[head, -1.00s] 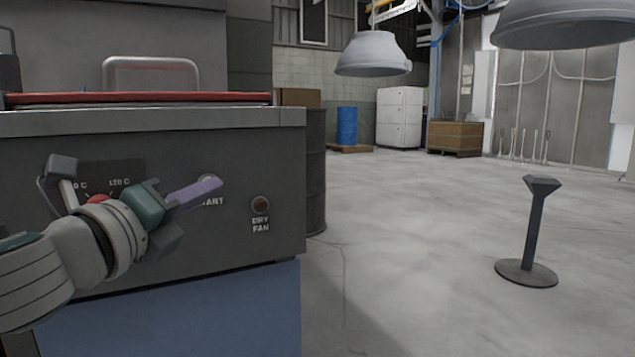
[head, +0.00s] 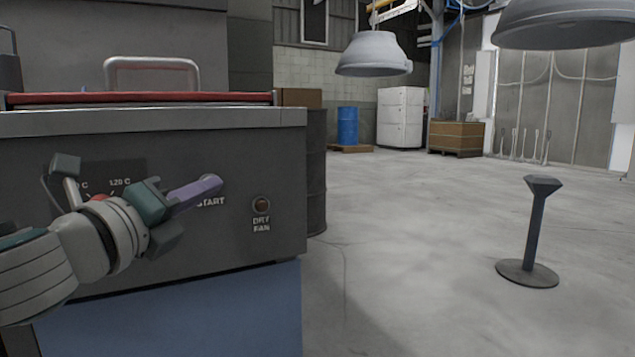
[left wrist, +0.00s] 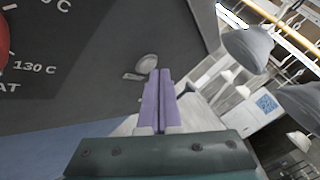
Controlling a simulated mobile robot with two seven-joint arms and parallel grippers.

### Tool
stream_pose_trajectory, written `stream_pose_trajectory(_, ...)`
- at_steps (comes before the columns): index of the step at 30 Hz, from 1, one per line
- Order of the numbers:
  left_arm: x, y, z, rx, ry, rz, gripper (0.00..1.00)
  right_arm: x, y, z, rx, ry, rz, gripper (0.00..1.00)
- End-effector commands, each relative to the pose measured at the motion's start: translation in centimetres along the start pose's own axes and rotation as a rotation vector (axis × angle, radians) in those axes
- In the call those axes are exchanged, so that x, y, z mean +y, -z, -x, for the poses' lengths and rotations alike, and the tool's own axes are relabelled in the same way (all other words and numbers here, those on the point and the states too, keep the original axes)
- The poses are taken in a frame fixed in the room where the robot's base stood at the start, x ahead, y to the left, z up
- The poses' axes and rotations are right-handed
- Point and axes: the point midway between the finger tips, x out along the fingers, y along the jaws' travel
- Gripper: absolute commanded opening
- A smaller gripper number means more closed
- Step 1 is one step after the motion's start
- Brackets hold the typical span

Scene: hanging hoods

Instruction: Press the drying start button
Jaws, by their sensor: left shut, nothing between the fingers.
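The grey control panel (head: 285,160) carries a START label (head: 211,202) and, to its right, a dark reddish button labelled DRY FAN (head: 261,204). My left gripper (head: 213,184) is shut and empty, its purple fingers just above the START label. The fingers cover most of the START button in the head view. In the left wrist view a round pale button (left wrist: 147,62) with a small label sits just beyond the shut purple fingertips (left wrist: 159,72). I cannot tell whether they touch it. My right gripper is not in view.
A red heat knob (left wrist: 3,42) with temperature marks sits left of the button. A dark stand (head: 533,225) on a round base stands on the floor at right. Grey hoods (head: 373,54) hang overhead. The floor between is clear.

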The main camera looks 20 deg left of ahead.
Motion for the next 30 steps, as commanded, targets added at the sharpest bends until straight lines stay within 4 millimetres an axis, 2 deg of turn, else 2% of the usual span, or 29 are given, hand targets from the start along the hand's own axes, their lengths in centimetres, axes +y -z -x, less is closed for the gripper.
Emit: stream_pose_trajectory(30,0.44,-0.42,-0.59,0.0,0.0,0.0,0.0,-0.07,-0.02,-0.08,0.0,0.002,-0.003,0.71)
